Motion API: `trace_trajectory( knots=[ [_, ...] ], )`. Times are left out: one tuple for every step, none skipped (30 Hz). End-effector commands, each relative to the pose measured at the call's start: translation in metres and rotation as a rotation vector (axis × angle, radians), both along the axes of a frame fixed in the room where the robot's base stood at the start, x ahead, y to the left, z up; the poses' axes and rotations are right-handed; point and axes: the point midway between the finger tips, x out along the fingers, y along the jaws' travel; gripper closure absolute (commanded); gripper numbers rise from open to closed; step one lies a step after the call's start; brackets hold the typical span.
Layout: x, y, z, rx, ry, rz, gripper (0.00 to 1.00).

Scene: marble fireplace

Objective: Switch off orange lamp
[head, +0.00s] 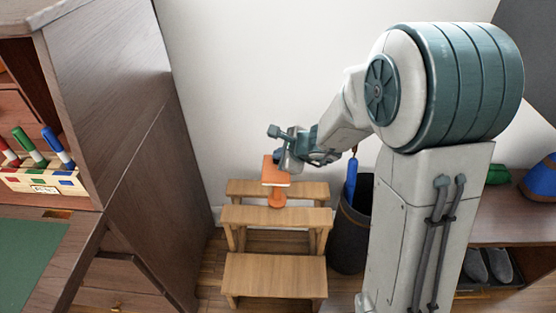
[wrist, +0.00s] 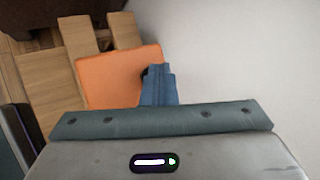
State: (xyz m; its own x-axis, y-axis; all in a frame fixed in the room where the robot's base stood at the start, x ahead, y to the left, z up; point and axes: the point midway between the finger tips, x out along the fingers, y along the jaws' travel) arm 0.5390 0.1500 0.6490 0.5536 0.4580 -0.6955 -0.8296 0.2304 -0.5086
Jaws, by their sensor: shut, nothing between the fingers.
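The orange lamp (head: 276,196) stands upright on a wooden step, with a round base, a thin stem and a boxy shade. Its lower shade edge looks pale and bright in the head view; I cannot tell for sure whether it is lit. In the wrist view the orange shade (wrist: 115,78) fills the area left of the fingers. My gripper (head: 279,157) is at the shade's top right in the head view. In the wrist view its shut blue-grey fingers (wrist: 158,85) overlap the shade's right edge, beside a small dark spot. Contact is unclear, and no switch is clearly visible.
The wooden step stand (head: 275,275) has several levels. A tall brown cabinet (head: 125,120) rises at left. A dark bin (head: 350,235) with a blue umbrella (head: 351,180) stands right of the steps. The white wall (head: 235,80) is close behind.

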Motion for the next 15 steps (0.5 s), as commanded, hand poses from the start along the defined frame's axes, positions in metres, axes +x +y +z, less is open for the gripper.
trace_trajectory(
  knots=[
    [-0.0002, -0.0003, -0.0008, -0.001, 0.001, 0.000, 1.00],
    [-0.0002, -0.0003, -0.0006, -0.001, 0.002, -0.001, 1.00],
    [-0.0002, -0.0004, -0.0006, -0.001, 0.002, -0.001, 1.00],
    [-0.0003, -0.0004, -0.0006, -0.001, 0.002, -0.001, 1.00],
    [-0.0003, -0.0004, -0.0006, -0.001, 0.002, -0.001, 1.00],
    [-0.0003, -0.0004, -0.0008, -0.001, 0.003, -0.001, 1.00],
    [-0.0003, -0.0005, -0.0009, -0.001, 0.003, -0.001, 1.00],
    [-0.0004, -0.0004, -0.0007, -0.001, 0.003, -0.001, 1.00],
    [-0.0003, -0.0005, -0.0003, -0.001, 0.003, -0.001, 1.00],
    [-0.0004, -0.0005, 0.0004, -0.001, 0.003, -0.001, 1.00],
    [-0.0003, -0.0005, 0.0013, -0.001, 0.002, -0.001, 1.00],
    [-0.0003, -0.0005, 0.0030, -0.001, 0.002, -0.001, 1.00],
    [-0.0003, -0.0006, 0.0043, -0.001, 0.002, -0.001, 1.00],
    [-0.0002, -0.0006, 0.0056, -0.002, 0.001, -0.001, 1.00],
    [-0.0003, -0.0005, 0.0072, -0.002, 0.001, -0.001, 1.00]
  ],
)
